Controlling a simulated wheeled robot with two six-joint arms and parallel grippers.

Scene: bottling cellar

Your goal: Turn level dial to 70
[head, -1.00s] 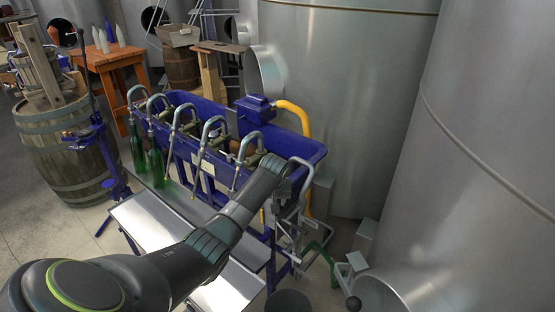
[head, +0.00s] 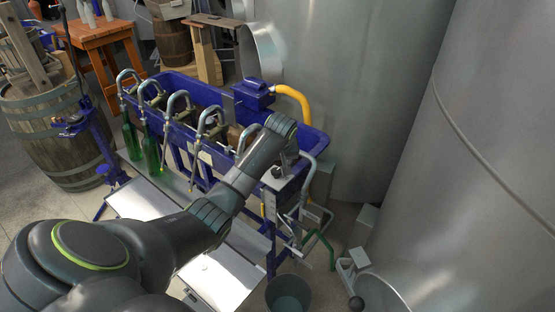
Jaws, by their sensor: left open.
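The blue bottle filler (head: 188,80) with its row of curved metal spouts stands in the middle of the head view. At its right end is a small pale plate (head: 279,182) with what looks like a small dark knob; I take it for the level dial, but its marks are too small to read. My left arm reaches from the lower left to this end. My left gripper (head: 287,158) points down just above the plate, open, its fingers mostly hidden by the wrist. I cannot tell whether it touches the knob. My right gripper is not in view.
Two green bottles (head: 151,152) stand under the left spouts. A yellow hose (head: 293,97) runs from the filler's blue box. Large steel tanks (head: 490,160) close off the right and back. A bucket (head: 288,294) stands on the floor below; a barrel (head: 58,135) is at left.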

